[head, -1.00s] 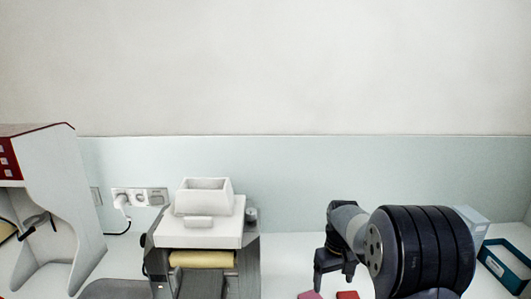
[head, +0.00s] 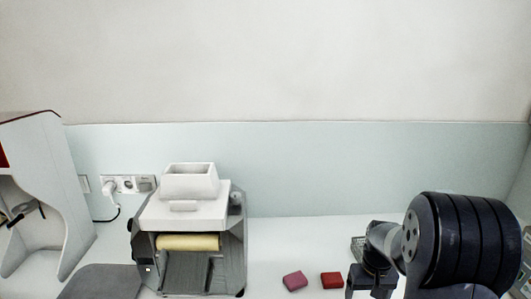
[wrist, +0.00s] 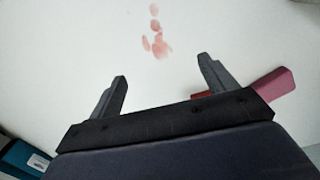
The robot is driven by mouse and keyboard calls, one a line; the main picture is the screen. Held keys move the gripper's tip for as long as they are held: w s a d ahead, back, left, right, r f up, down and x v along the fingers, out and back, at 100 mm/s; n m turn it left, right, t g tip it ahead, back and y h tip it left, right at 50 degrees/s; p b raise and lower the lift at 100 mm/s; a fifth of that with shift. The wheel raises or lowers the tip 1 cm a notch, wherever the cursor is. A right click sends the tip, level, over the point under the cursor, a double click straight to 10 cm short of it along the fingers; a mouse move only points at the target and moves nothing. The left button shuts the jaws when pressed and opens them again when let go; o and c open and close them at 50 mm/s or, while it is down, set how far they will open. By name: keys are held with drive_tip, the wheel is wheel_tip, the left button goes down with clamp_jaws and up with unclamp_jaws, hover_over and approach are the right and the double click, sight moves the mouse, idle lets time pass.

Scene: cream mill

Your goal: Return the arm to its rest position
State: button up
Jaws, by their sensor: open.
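My gripper (head: 370,288) is at the lower right in the head view, at the end of my dark arm, with its lower part cut off by the picture edge. In the wrist view my gripper (wrist: 162,68) has its two fingers wide apart over the white counter (wrist: 70,40), with nothing between them. A red block (head: 332,280) lies just left of the gripper in the head view. In the wrist view the red block (wrist: 201,95) is mostly hidden behind the right finger.
A pink block (head: 294,281) lies left of the red one. A mill with a white hopper (head: 190,182) and yellow roller (head: 188,242) stands left of centre. A teal box (wrist: 18,158) is at the wrist view's lower left. Reddish smears (wrist: 158,40) mark the counter.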

drive_tip(key=shift+d+f+b, duration=0.1)
drive_tip(key=shift+f+b, duration=0.75)
drive_tip(key=shift+f, duration=1.05)
drive_tip(key=shift+r, duration=0.1)
